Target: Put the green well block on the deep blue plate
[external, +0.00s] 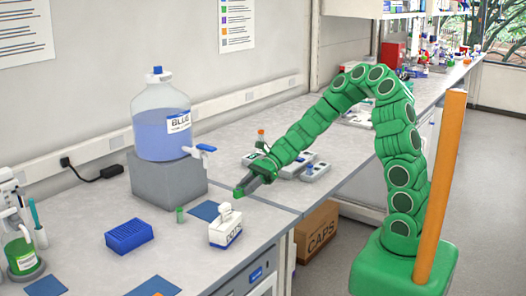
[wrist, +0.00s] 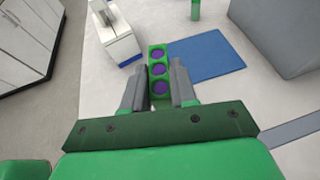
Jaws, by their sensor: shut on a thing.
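The green well block (wrist: 158,78) is a narrow green strip with purple round wells, seen between my fingers in the wrist view. My gripper (wrist: 158,66) is shut on it; in the external view my gripper (external: 246,186) is held above the bench, and the block is hard to make out there. A flat deep blue square plate (wrist: 207,56) lies on the bench just right of and beyond the block in the wrist view. In the external view this plate (external: 204,211) lies left of and below my gripper. Nothing is on its visible surface.
A white box with a dispenser top (external: 225,228) stands close to the plate, also left of the block in the wrist view (wrist: 119,40). A small green vial (external: 180,214), a grey stand (external: 166,180) with a blue carboy and a blue rack (external: 129,235) stand nearby.

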